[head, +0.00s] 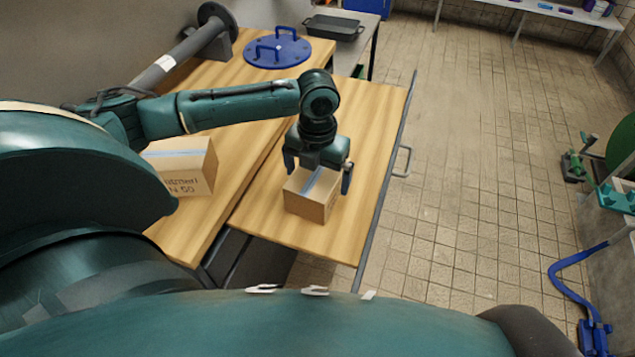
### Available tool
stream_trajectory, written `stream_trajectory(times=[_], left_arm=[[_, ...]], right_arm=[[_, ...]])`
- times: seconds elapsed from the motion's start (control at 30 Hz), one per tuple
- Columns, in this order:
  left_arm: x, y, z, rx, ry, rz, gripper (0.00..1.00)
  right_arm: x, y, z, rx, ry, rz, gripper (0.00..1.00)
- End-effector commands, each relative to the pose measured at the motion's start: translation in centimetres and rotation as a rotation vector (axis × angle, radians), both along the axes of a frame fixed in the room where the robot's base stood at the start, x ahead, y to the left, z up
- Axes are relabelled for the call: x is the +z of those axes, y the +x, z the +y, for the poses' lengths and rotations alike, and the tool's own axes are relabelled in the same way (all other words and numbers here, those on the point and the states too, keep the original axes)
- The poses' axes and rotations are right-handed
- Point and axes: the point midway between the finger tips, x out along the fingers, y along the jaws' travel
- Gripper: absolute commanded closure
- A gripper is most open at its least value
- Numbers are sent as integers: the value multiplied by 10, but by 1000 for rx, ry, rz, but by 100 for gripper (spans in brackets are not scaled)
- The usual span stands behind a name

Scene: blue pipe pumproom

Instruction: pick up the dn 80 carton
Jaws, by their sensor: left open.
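A small brown carton (309,202) with a blue-grey tape strip sits on the wooden board on the right side of the bench. My left gripper (318,177) is over it, pointing down, with its fingers apart on either side of the carton's upper part. I cannot tell whether the fingers touch it. A second, larger carton (189,175) sits to the left, partly behind my arm. Its printed label reads in part "N 50". No lettering is readable on the carton under the gripper. My right gripper is not in view.
A blue round flange cover with handles (278,50) and a grey flanged pipe (187,48) lie at the back of the bench. A dark tray (333,28) stands beyond. The wooden board (375,130) is bare around the small carton. Tiled floor (470,170) is open to the right.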

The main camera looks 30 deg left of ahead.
Motion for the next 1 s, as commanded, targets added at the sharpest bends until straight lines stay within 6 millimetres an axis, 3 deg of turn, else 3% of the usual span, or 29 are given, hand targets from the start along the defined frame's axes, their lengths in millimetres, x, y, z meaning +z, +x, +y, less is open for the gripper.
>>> stream_trajectory(times=[0.17, 0.73, 1.0], left_arm=[[0, 0, 0, 0, 0, 0, 2], [1, 0, 0, 0, 0, 0, 48], [5, 1, 0, 0, -1, -3, 48]], right_arm=[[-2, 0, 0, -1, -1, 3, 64], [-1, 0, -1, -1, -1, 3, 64], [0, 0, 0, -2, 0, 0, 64]])
